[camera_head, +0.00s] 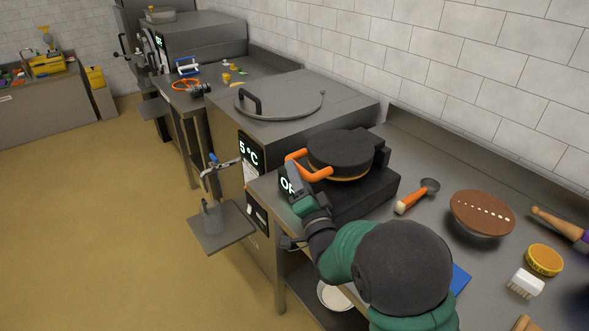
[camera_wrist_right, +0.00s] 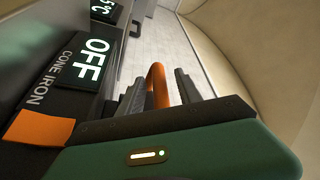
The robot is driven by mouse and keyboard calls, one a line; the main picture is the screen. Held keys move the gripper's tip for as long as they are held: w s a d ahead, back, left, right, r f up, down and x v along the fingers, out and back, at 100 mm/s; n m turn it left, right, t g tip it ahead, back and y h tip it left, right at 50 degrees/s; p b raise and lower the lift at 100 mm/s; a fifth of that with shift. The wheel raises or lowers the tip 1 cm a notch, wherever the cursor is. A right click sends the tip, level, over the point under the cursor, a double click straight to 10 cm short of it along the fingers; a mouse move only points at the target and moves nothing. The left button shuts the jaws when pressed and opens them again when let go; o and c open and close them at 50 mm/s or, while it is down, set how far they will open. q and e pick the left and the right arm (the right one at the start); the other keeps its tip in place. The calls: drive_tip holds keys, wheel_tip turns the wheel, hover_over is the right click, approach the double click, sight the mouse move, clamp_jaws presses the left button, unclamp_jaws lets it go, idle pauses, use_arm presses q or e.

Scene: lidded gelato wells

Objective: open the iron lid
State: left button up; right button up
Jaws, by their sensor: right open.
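The cone iron (camera_head: 365,192) is a black box on the steel counter with a round dark lid (camera_head: 340,149) lying flat and closed on its plate. Orange handles (camera_head: 312,173) stick out at the front left of the lid. My right gripper (camera_head: 296,178) is at these handles. In the right wrist view, an orange handle (camera_wrist_right: 158,86) stands between the two dark fingers of my open right gripper (camera_wrist_right: 160,92), with a gap visible on the right side. The iron's display (camera_wrist_right: 95,58) reads OFF. My left gripper is not in view.
Left of the iron is a steel cabinet with a round lidded well (camera_head: 290,101) and a 5°C display. The tiled wall is close behind.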

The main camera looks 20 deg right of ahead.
drive_tip(key=shift+x, duration=0.8)
drive_tip(key=shift+w+d+r, duration=0.1)
drive_tip(key=shift+w+r, duration=0.05)
drive_tip(key=shift+w, duration=0.15)
drive_tip(key=shift+w+d, duration=0.1)
drive_tip(key=shift+d, duration=0.35)
drive_tip(key=shift+a, duration=0.35)
drive_tip(key=c, duration=0.8)
clamp_jaws()
drive_tip(key=shift+d, duration=0.1)
